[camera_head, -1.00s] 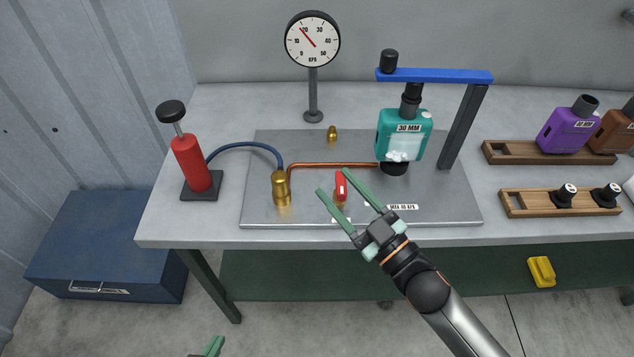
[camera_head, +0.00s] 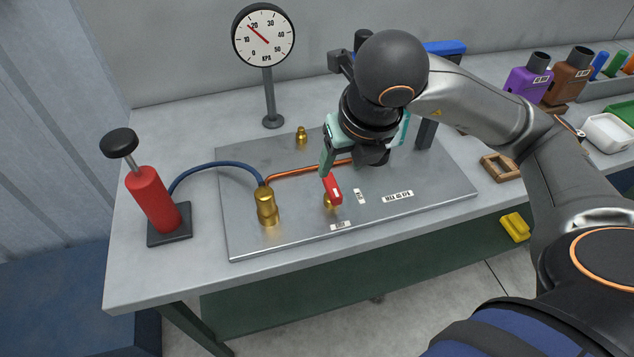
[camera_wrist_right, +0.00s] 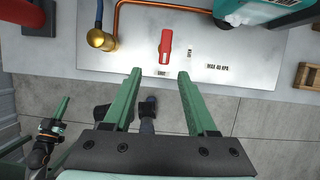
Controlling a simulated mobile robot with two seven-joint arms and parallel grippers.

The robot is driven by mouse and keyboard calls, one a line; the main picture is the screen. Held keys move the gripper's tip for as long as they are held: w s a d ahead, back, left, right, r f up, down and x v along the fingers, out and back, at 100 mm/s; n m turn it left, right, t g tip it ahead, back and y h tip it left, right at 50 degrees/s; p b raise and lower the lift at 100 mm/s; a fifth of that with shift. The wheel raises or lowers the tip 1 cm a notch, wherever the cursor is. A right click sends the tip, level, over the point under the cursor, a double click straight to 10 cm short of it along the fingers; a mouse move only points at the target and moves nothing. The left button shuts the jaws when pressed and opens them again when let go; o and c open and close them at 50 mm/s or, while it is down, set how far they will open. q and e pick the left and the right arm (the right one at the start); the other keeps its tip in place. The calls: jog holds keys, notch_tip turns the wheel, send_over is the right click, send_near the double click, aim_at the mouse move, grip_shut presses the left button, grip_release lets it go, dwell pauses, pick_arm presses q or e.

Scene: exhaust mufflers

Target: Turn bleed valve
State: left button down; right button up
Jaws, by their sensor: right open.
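The bleed valve's red handle (camera_head: 332,188) sits on a brass body on the steel plate (camera_head: 285,240). It also shows in the right wrist view (camera_wrist_right: 166,46), lined up toward the small label (camera_wrist_right: 162,73) below it. My right gripper (camera_head: 330,160) is just behind and above the handle; one green finger shows, and the other is mostly hidden. In the right wrist view both fingers of my right gripper (camera_wrist_right: 157,75) are apart and empty, with the handle beyond and between their tips. My left gripper (camera_wrist_right: 60,108) shows at the left there, its opening unclear.
A gauge (camera_head: 264,36) reads between 10 and 20. A red hand pump (camera_head: 152,198) connects by blue hose to a brass fitting (camera_head: 266,206). A copper pipe (camera_head: 300,170) runs behind the valve. The teal muffler (camera_wrist_right: 255,10) stands right of it, mostly hidden by my arm.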

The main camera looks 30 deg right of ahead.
aim_at(333, 185)
jog(key=x, duration=0.8)
jog(key=d+b+x, duration=0.1)
jog(key=x, duration=0.3)
jog(key=shift+w+d, duration=0.15)
jog(key=shift+w, duration=0.1)
grip_shut()
